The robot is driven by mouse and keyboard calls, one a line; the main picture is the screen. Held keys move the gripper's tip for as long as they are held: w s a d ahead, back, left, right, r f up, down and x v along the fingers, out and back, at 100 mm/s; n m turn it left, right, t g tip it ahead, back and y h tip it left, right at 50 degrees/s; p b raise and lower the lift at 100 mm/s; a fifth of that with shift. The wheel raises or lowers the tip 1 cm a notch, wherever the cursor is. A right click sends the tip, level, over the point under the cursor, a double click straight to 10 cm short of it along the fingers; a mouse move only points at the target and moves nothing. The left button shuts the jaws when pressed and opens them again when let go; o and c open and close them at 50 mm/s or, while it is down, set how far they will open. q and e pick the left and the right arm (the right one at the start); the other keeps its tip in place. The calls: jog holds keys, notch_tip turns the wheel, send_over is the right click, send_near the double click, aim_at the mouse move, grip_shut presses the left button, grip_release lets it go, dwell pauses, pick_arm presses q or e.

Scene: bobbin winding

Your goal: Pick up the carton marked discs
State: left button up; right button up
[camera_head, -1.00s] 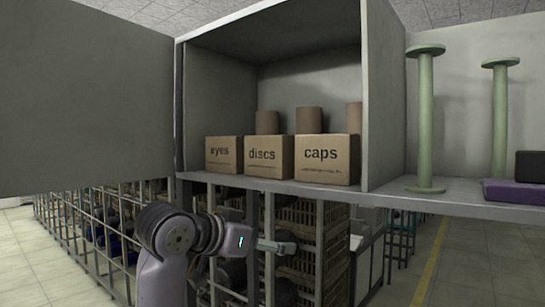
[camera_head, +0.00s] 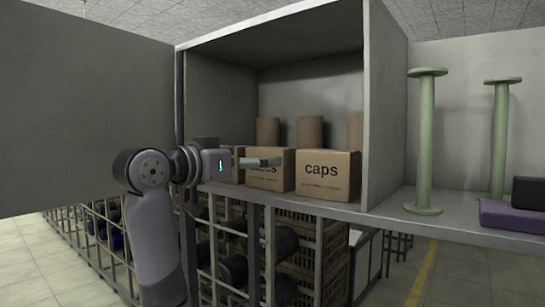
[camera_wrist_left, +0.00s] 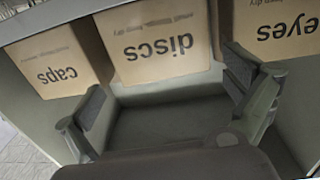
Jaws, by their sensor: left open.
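The discs carton (camera_head: 272,175) is a brown box in the middle of a row of three on the cabinet shelf. My left gripper (camera_head: 262,162) is in front of it and covers part of its label in the head view. In the left wrist view the discs carton (camera_wrist_left: 160,45) appears upside down, ahead of the left gripper (camera_wrist_left: 165,95). The two fingers are spread apart with nothing between them, and the carton lies beyond their tips. My right gripper is not in view.
The caps carton (camera_head: 328,176) stands right of discs, and the eyes carton (camera_wrist_left: 280,32) stands on the other side, mostly hidden by my arm in the head view. Brown cylinders (camera_head: 310,132) stand behind. A cabinet side wall (camera_head: 386,100) is at the right, an open door (camera_head: 80,110) at the left.

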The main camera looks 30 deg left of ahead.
pick_arm(q)
jog(key=shift+w+d, duration=0.1)
jog(key=shift+w, duration=0.65)
jog(key=w+p, duration=0.4)
jog(key=shift+w+d, duration=0.2)
jog(key=shift+w, duration=0.1)
jog(key=shift+w+d+f, duration=0.1)
jog(key=shift+w+f, duration=0.05)
jog(key=shift+w, duration=0.25)
jog(key=shift+s, duration=0.1)
jog(key=shift+c, duration=1.4)
jog(key=c, duration=0.8)
